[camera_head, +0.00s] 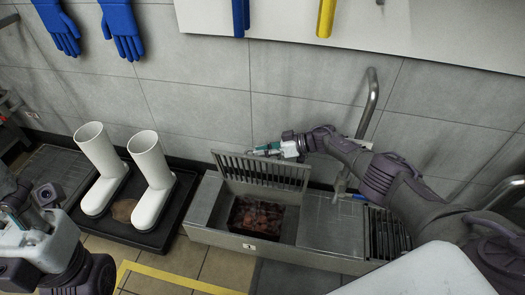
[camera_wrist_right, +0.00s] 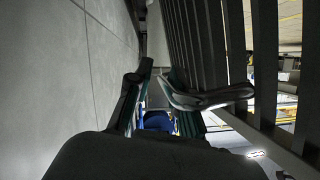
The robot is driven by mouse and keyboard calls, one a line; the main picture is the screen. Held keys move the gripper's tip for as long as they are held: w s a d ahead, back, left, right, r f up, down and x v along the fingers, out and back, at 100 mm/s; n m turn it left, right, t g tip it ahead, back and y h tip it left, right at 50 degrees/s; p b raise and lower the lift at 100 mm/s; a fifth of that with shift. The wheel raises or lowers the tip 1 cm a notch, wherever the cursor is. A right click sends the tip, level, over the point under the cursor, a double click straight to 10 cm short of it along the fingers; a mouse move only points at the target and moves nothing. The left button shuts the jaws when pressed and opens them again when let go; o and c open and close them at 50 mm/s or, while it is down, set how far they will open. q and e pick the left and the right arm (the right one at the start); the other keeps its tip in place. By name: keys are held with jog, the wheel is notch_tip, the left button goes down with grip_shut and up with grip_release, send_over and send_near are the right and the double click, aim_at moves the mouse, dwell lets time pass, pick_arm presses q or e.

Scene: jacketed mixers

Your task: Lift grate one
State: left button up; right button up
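Grate one (camera_head: 262,172) is a dark barred grate standing steeply tilted up over an open drain pit with a basket of reddish-brown lumps (camera_head: 262,216). A small numbered tag (camera_head: 248,246) sits on the front edge below it. My right gripper (camera_head: 262,150) is by the grate's top edge, on the wall side. In the right wrist view, its two fingers (camera_wrist_right: 160,95) are apart with a gap between them, and the grate's bars (camera_wrist_right: 210,45) run along the right. Whether a finger touches the bars is unclear. My left gripper (camera_head: 30,212) is at the lower left, its fingertips unclear.
A second barred grate (camera_head: 385,235) lies flat at the right end of the metal channel (camera_head: 330,222). White boots (camera_head: 155,175) stand in a black tray (camera_head: 170,222) at left. A bent metal pipe (camera_head: 370,100) rises by the tiled wall (camera_head: 200,85). Blue gloves (camera_head: 122,30) hang above.

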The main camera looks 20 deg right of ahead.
jog(key=v, duration=1.2)
jog(key=shift+a, duration=0.1)
